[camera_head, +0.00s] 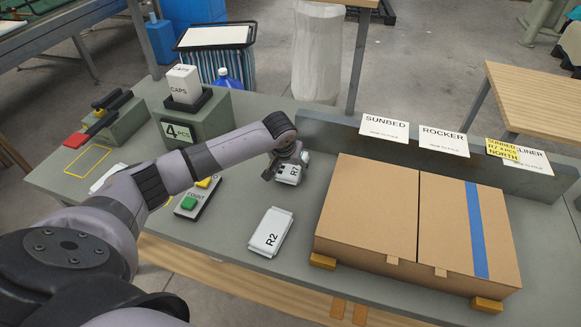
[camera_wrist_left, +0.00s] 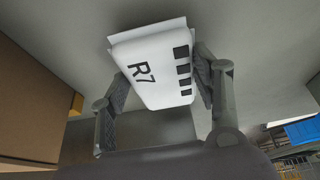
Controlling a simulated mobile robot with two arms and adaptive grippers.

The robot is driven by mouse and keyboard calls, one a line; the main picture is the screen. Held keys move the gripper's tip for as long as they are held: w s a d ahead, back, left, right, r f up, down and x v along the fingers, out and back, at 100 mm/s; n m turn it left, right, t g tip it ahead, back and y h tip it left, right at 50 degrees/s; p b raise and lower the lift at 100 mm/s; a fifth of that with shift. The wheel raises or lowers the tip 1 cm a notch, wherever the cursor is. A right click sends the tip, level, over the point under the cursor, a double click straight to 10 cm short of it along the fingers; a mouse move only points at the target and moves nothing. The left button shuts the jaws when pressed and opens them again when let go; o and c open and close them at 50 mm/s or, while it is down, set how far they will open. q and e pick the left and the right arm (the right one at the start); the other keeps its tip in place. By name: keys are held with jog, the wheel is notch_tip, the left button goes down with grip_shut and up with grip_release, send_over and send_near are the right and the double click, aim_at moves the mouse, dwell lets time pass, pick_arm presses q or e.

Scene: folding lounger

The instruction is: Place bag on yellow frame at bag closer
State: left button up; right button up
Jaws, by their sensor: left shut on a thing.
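My left gripper (camera_head: 290,160) is shut on a white bag marked R7 (camera_head: 288,174), near the middle of the table. In the left wrist view the R7 bag (camera_wrist_left: 152,68) sits between the two fingers (camera_wrist_left: 163,92), with its print showing. I cannot tell whether it touches the table. The yellow frame (camera_head: 88,160) is an outline on the table at the far left, and it looks empty. The bag closer (camera_head: 112,120), with a red plate and dark lever, stands just behind it. My right gripper is not in view.
A white bag marked R2 (camera_head: 268,232) lies in front. A white item (camera_head: 108,177) is partly hidden by my arm. A button box (camera_head: 198,196), a caps stand (camera_head: 197,120) and a big carton (camera_head: 375,210) also stand on the table (camera_head: 225,225).

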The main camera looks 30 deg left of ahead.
pick_arm(q)
jog(key=shift+f, duration=0.35)
jog(key=shift+f, duration=0.1)
jog(key=o, duration=1.3)
jog(key=shift+c, duration=0.2)
